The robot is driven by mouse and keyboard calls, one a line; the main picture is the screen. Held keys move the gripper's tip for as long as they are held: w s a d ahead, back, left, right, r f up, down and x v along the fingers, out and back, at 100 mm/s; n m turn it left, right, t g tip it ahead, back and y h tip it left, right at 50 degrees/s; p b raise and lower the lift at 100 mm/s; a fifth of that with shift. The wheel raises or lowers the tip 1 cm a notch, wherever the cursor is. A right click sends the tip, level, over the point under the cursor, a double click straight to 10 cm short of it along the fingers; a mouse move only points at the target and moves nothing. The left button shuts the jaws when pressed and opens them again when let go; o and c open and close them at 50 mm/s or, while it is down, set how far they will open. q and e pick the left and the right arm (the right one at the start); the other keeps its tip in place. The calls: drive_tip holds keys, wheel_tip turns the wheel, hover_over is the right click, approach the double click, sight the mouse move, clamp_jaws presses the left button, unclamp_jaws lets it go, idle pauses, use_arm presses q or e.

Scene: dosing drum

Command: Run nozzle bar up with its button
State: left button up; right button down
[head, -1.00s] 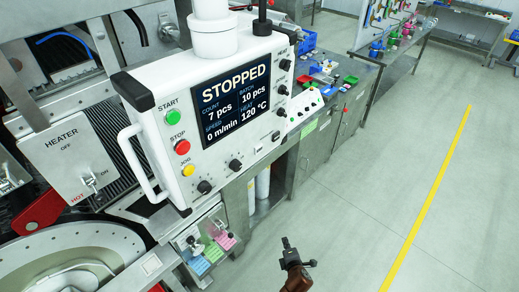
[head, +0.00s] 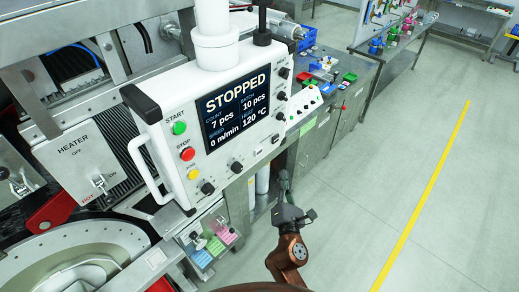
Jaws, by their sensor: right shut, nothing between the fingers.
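A white control panel (head: 160,150) has a screen (head: 236,109) reading STOPPED, 7 pcs, 10 pcs, 0 m/min and 120 °C. Its left side carries a green START button (head: 179,128), a red STOP button (head: 187,154) and a yellow JOG button (head: 194,174). Black knobs line its lower and right edges; their labels are too small to read. I cannot tell which control is the nozzle bar's, nor make out the bar itself. My right gripper (head: 283,181) is shut and empty, below and right of the panel, apart from it. My left gripper is out of view.
A small sloped box (head: 303,106) with several coloured buttons sits right of the panel. A heater switch plate (head: 85,165) and a large pale drum (head: 75,260) are at left. Grey cabinets (head: 318,140) stand behind my gripper. The floor at right is clear.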

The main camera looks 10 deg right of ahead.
sight(259, 151)
drive_tip(key=r, duration=0.2)
drive_tip(key=s+r, duration=0.1)
drive_tip(key=shift+d+r+t, duration=0.15)
drive_tip(key=shift+r+t, duration=0.15)
drive_tip(key=shift+r, duration=0.1)
drive_tip(key=w+a+b, duration=0.2)
drive_tip(key=w+a, duration=0.3)
drive_tip(key=w, duration=0.2)
drive_tip(key=shift+a, duration=0.2)
idle(1.4)
drive_tip(key=shift+w+a, duration=0.25)
drive_tip(key=shift+w, duration=0.1)
